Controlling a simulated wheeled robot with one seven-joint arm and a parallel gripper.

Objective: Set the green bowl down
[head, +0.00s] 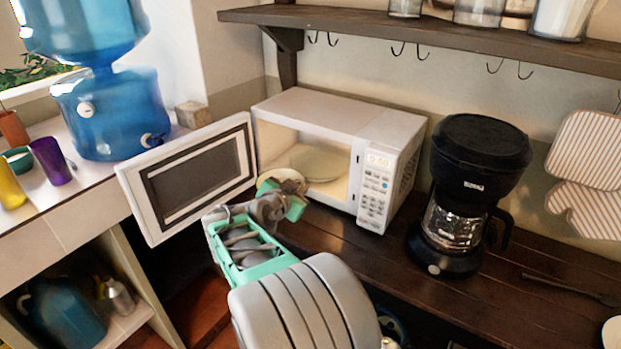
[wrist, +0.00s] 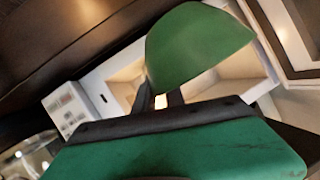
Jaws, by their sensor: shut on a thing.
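The green bowl (wrist: 195,45) shows large in the wrist view, tilted, with its rim edge toward the lower right. My gripper (wrist: 168,100) is shut on it; the dark fingers meet the bowl's lower edge. In the head view my gripper (head: 284,188) is at the open front of the white microwave (head: 330,115), and the bowl is mostly hidden there and hard to make out. The microwave's door (head: 190,178) stands wide open to the left. A pale round plate (head: 318,162) lies inside the lit cavity.
A black coffee maker (head: 470,190) stands right of the microwave on the dark wooden counter (head: 400,255). A shelf (head: 430,38) with hooks runs above. At left are a blue water dispenser (head: 100,110), a purple cup (head: 50,162) and a yellow cup (head: 10,185).

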